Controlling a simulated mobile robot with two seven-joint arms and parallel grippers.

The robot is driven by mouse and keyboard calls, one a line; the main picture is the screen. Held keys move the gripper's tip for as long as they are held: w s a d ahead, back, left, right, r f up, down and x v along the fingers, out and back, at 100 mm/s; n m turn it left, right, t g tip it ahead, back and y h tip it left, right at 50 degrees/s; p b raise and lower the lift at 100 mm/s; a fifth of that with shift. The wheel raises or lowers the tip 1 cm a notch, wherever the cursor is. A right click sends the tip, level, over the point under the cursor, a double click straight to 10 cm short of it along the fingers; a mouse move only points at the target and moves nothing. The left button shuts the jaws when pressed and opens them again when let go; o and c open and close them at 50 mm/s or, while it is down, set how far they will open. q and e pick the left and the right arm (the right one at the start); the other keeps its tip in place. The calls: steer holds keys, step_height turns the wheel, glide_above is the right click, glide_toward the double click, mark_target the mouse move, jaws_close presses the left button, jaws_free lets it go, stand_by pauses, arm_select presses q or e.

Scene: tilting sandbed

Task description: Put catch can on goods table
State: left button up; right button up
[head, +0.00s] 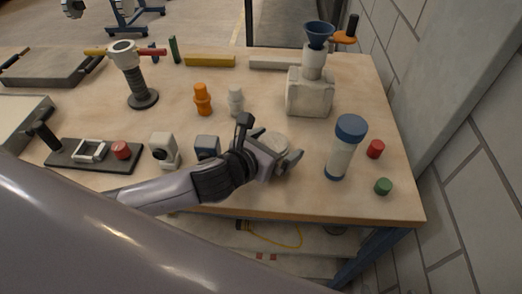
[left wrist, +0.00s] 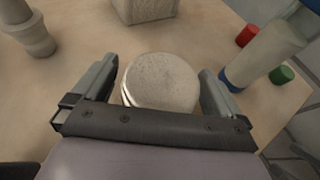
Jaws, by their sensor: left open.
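A round, pale grey metal can with a flat top, which looks like the catch can (head: 276,141), stands on the wooden bench (head: 300,205) near its front edge. It also shows in the left wrist view (left wrist: 161,82). My left gripper (head: 270,140) is open, with one finger on each side of the can; in the left wrist view (left wrist: 160,74) gaps show between the fingers and the can. The can's lower near part is hidden behind the gripper's palm. My right gripper is not in view. I cannot tell which surface is the goods table.
A blue-capped clear cylinder (head: 343,150), a red cap (head: 375,149) and a green cap (head: 383,186) stand right of the gripper. A grey block with a blue funnel (head: 318,35) is behind. Orange (head: 202,101) and white (head: 235,100) pieces stand behind left. A wall bounds the right.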

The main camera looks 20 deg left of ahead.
arm_select(q)
steer(key=v, duration=1.1)
steer(key=shift+s+r+p, duration=0.15)
steer(key=shift+s+p, duration=0.15)
steer(key=shift+s, duration=0.05)
